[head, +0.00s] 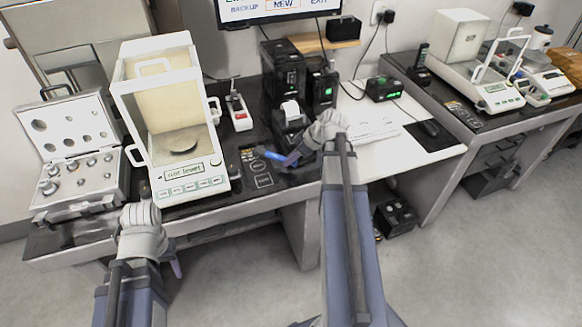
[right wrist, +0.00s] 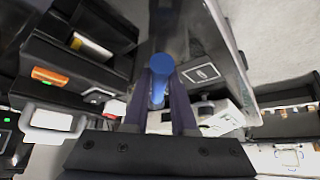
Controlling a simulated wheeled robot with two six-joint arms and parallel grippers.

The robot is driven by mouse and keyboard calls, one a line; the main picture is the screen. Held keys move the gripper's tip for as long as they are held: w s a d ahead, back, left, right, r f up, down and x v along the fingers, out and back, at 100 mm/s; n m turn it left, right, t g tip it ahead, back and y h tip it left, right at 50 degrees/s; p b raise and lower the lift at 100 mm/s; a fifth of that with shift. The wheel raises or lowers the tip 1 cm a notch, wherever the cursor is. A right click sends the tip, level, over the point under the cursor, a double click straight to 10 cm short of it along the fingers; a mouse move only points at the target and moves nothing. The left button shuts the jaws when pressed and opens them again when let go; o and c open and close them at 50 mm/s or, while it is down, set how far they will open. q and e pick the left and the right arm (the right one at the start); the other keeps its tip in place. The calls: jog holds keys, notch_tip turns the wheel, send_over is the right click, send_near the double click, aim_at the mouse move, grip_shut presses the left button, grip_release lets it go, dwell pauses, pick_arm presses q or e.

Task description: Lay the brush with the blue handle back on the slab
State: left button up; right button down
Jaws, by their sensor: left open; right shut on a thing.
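The brush with the blue handle (head: 270,155) is held in my right gripper (head: 284,160), over the dark slab (head: 240,193) to the right of the balance. In the right wrist view the blue handle (right wrist: 161,68) is clamped between the two fingers (right wrist: 160,90), its rounded end facing the camera. The bristles are not clear in either view. I cannot tell whether the brush touches the slab. My left gripper (head: 175,264) is open in front of the table's front edge, low at the left, partly hidden by its own wrist.
A balance with a glass case (head: 172,120) reads "not level" and stands left of the brush. An open case of weights (head: 72,150) is further left. A black printer (head: 285,75) stands behind the brush. A white board (head: 385,155) is at the right.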

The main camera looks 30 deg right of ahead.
pick_arm(q)
jog(key=shift+f+b, duration=0.75)
jog(key=shift+f, duration=0.5)
pick_arm(e)
jog(key=shift+f, duration=1.25)
jog(key=shift+f, duration=0.2)
pick_arm(q)
jog(key=shift+f, duration=0.15)
pick_arm(e)
jog(key=c, duration=0.7)
grip_release()
jog(key=shift+r, duration=0.1)
jog(key=shift+r, duration=0.1)
jog(key=shift+s+r+p, duration=0.1)
jog(key=shift+r+p, duration=0.25)
jog(key=shift+r, duration=0.05)
pick_arm(q)
notch_tip(320, 180, up, 10)
jog(key=p, duration=0.9)
jog(key=shift+r, duration=0.2)
pick_arm(e)
jog(key=shift+v, duration=5.65)
